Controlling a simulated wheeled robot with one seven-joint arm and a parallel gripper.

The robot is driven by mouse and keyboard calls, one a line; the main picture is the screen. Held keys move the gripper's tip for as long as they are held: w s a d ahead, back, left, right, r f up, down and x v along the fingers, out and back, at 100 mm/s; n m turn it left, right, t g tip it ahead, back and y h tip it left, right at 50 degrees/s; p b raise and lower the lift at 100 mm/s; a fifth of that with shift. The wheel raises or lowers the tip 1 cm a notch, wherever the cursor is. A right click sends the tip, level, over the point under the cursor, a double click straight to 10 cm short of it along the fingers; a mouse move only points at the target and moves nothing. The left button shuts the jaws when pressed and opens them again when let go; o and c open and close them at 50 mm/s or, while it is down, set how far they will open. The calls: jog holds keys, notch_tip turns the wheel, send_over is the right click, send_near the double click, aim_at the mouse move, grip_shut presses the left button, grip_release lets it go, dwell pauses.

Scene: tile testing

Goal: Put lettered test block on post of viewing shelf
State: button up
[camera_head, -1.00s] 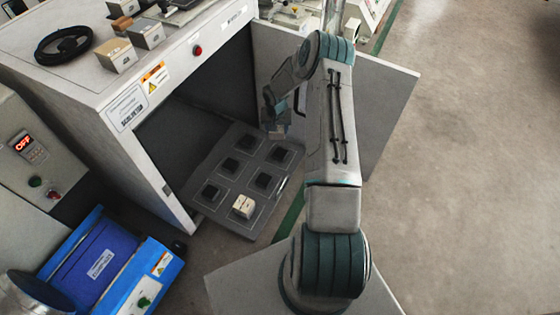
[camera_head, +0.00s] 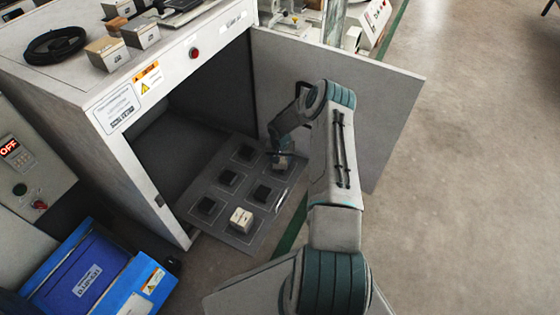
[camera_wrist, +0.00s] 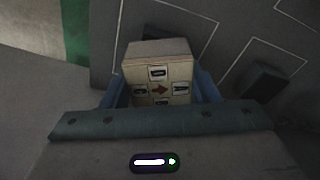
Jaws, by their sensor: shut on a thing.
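The viewing shelf (camera_head: 222,233) is a dark grey panel at the open cabinet, with several black square posts in outlined squares. My gripper (camera_head: 281,154) is over its far right corner, shut on a beige lettered test block (camera_head: 281,164). In the wrist view the block (camera_wrist: 158,82) sits between the blue fingers, showing small pictures and a reddish arrow. A dark post (camera_wrist: 262,82) shows to its right, and another dark shape is partly hidden behind it. I cannot tell whether the held block touches a post.
The grey cabinet door (camera_head: 375,110) stands open close behind and right of my arm. The cabinet's side wall (camera_head: 155,190) is left of the shelf. Boxes (camera_head: 108,53) and a black cable coil (camera_head: 55,45) lie on top. A blue unit (camera_head: 95,275) stands at lower left.

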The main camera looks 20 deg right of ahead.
jog(key=shift+r, duration=0.1)
jog(key=shift+f, duration=0.25)
jog(key=o, duration=1.2)
jog(key=shift+o, duration=0.2)
jog(key=shift+r, duration=0.15)
